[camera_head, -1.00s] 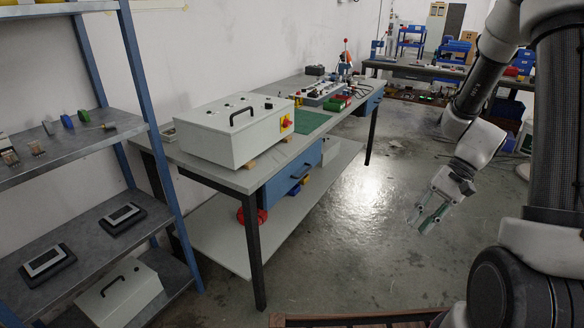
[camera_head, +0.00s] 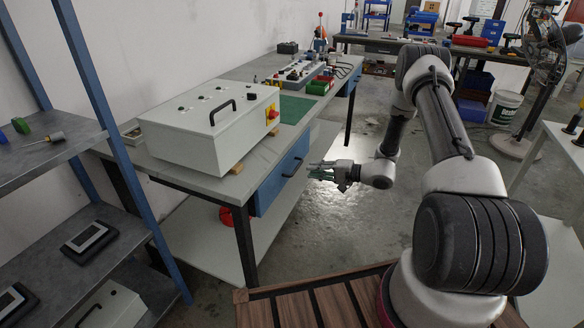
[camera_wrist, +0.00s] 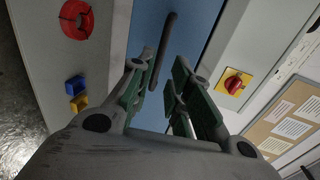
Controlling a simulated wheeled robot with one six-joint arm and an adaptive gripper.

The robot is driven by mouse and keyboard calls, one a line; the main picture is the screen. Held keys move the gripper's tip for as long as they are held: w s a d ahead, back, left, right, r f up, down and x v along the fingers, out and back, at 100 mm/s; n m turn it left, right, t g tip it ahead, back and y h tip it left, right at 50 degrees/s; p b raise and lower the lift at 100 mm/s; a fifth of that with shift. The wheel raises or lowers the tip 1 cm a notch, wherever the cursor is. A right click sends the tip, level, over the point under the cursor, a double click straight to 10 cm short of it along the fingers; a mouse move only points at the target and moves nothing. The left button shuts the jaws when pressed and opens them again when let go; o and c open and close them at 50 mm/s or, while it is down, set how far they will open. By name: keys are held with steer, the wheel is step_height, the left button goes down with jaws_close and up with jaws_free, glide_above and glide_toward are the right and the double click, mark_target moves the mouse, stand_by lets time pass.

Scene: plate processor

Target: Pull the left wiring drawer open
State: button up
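The left wiring drawer (camera_head: 283,178) is a blue front under the near part of the workbench and looks closed. Its dark bar handle (camera_head: 292,167) stands out from the front. My gripper (camera_head: 311,170) is just right of the handle, pointing at the drawer, with a small gap between them. In the wrist view the blue front (camera_wrist: 195,35) fills the upper middle. The handle (camera_wrist: 166,40) runs lengthwise, its lower end showing between my two fingertips (camera_wrist: 160,78). The fingers are apart with nothing held.
A white control box (camera_head: 200,140) with a red-yellow switch stands on the workbench (camera_head: 262,158) above the drawer. A red coil (camera_wrist: 75,20) and small blue and yellow bins (camera_wrist: 77,92) lie on the lower shelf. A metal rack (camera_head: 45,160) stands left. Floor right of the bench is free.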

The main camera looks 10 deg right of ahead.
mark_target(297, 168)
steer(key=x, duration=0.7)
steer(key=shift+w+a, duration=0.25)
steer(key=shift+a, duration=0.1)
jaws_close()
